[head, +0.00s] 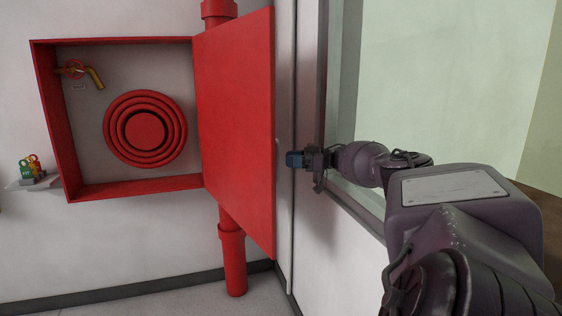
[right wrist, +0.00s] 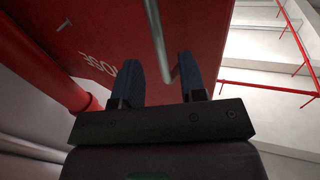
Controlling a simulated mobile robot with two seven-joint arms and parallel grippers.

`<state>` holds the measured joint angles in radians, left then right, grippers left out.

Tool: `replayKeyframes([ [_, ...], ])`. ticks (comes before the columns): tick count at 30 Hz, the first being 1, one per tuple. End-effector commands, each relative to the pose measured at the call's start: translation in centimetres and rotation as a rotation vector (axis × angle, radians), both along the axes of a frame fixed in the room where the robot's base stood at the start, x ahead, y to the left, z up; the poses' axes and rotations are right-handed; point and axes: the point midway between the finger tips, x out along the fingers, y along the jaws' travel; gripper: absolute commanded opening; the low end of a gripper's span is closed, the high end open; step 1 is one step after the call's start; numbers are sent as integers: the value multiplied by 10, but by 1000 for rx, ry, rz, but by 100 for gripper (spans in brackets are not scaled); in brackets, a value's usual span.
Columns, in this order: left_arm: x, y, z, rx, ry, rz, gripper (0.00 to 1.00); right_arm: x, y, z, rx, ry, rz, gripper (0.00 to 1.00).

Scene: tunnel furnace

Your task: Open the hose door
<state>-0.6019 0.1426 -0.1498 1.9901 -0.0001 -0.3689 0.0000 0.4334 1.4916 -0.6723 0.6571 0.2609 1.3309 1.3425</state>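The red hose door (head: 238,130) is swung wide open to the right of the red hose cabinet (head: 50,120). Its outer face (right wrist: 95,45), with white lettering, shows in the right wrist view. A grey bar handle (right wrist: 158,35) on that face runs down toward the space between my right fingers. My right gripper (head: 293,159) is just right of the door's free edge in the head view. Its blue fingers (right wrist: 157,72) are apart, with the handle's end between them in the picture; I cannot tell whether they touch it. My left gripper is not in view.
A coiled red hose reel (head: 145,128) and a brass valve (head: 85,73) sit inside the cabinet. A red pipe (head: 233,262) runs behind the door. A window frame (head: 355,205) is close by my right arm. Small tagged items (head: 32,168) sit on a shelf at left.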

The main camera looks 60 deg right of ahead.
Motion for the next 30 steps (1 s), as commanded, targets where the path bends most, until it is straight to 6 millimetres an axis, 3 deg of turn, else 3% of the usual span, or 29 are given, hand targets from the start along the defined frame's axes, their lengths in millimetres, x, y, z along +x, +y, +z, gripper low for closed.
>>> replayKeyframes([
  [9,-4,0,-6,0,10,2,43,-22,-14,1,0,-1,-1,38],
  [30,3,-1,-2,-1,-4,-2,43,-22,-14,1,1,-1,0,38],
])
